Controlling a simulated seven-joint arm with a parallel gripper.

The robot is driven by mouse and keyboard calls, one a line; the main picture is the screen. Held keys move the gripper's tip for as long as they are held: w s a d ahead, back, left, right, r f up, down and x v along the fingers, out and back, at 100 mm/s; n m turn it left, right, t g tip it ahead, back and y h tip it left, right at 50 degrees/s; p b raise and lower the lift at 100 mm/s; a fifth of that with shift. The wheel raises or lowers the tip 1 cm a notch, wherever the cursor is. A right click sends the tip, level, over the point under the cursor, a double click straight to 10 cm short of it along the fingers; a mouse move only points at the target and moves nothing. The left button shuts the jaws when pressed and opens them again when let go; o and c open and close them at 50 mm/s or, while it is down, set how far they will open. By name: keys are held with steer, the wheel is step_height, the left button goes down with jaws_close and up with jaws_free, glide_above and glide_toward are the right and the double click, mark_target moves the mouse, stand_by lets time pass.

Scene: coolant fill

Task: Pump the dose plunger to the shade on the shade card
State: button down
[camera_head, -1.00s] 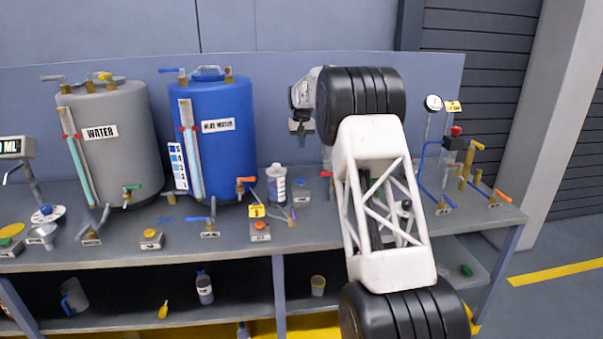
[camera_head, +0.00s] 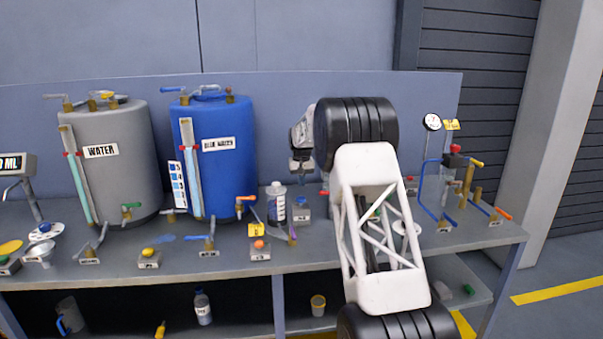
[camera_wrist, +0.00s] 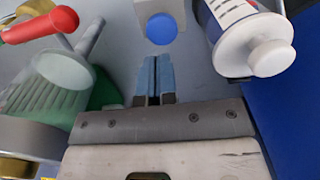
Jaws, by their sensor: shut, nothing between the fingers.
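My gripper (camera_head: 301,165) is shut and empty above the back of the bench, just right of the blue tank. In the wrist view its blue fingertips (camera_wrist: 153,66) are together, pointing toward a round blue knob (camera_wrist: 160,28) on a small grey block; I see a gap between them. This blue-topped block (camera_head: 301,202) looks like the dose plunger, but I cannot read a label. The shade card (camera_head: 177,184), with steps from pale to darker blue, stands left of the blue tank (camera_head: 228,175). The tank's sight tube (camera_head: 190,160) looks pale blue.
A white-capped bottle (camera_head: 276,203) stands close left of the blue-topped block; it shows at right in the wrist view (camera_wrist: 235,30). A red-handled valve (camera_wrist: 45,25) and a clear funnel-like part (camera_wrist: 65,75) are at left there. A grey water tank (camera_head: 115,165) stands further left.

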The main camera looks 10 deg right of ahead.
mark_target(301, 198)
steer(key=shift+f, duration=2.75)
steer(key=shift+f, duration=1.4)
step_height(301, 198, up, 14)
steer(key=shift+r, duration=0.2)
steer(key=shift+r, duration=0.1)
step_height(301, 198, up, 2)
steer(key=shift+s+r, duration=0.1)
